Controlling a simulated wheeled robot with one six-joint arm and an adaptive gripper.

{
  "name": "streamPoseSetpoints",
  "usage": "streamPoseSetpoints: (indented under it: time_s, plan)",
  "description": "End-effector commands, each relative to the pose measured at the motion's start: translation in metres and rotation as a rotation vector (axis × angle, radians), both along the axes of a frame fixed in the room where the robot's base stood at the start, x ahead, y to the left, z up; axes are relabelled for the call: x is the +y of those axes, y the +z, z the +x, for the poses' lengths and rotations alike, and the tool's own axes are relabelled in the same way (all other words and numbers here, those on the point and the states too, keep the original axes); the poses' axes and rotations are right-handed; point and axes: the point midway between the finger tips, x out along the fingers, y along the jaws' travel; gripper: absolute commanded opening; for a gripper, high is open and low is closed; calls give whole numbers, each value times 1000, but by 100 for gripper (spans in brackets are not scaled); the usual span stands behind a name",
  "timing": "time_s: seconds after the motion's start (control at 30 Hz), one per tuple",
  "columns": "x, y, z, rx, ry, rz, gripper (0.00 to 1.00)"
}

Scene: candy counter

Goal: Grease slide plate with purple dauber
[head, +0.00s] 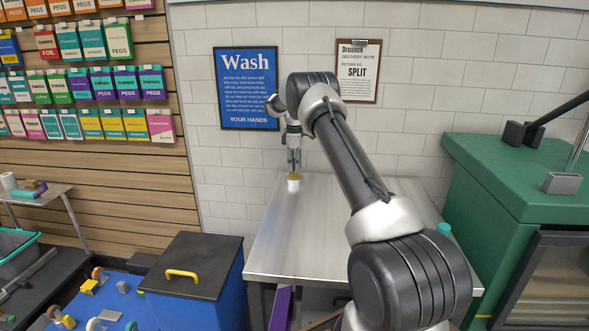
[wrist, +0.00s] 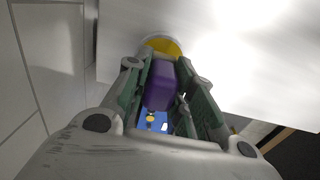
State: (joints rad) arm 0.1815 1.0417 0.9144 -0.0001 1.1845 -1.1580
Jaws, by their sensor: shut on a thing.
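My gripper (head: 294,160) points down over the far left part of a steel table. In the wrist view its green-lined fingers (wrist: 163,68) are shut on a purple block, which I take as the purple dauber (wrist: 160,86). Just past the fingertips is a round yellow surface (wrist: 163,45). I cannot tell whether the dauber touches the yellow. I cannot pick out the slide plate for certain.
The steel table (head: 345,215) is mostly bare, with a small teal item (head: 443,229) at its right edge. A green cabinet (head: 520,190) stands to the right. A blue bin with a black lid (head: 200,265) stands lower left. A tiled wall (head: 215,180) is close behind.

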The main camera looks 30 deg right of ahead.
Motion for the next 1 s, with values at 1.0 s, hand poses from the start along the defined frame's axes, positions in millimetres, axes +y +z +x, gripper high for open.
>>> streamPoseSetpoints:
  time_s: [1.0]
  plan:
    - [0, 52, 0, 0, 0, 0, 5]
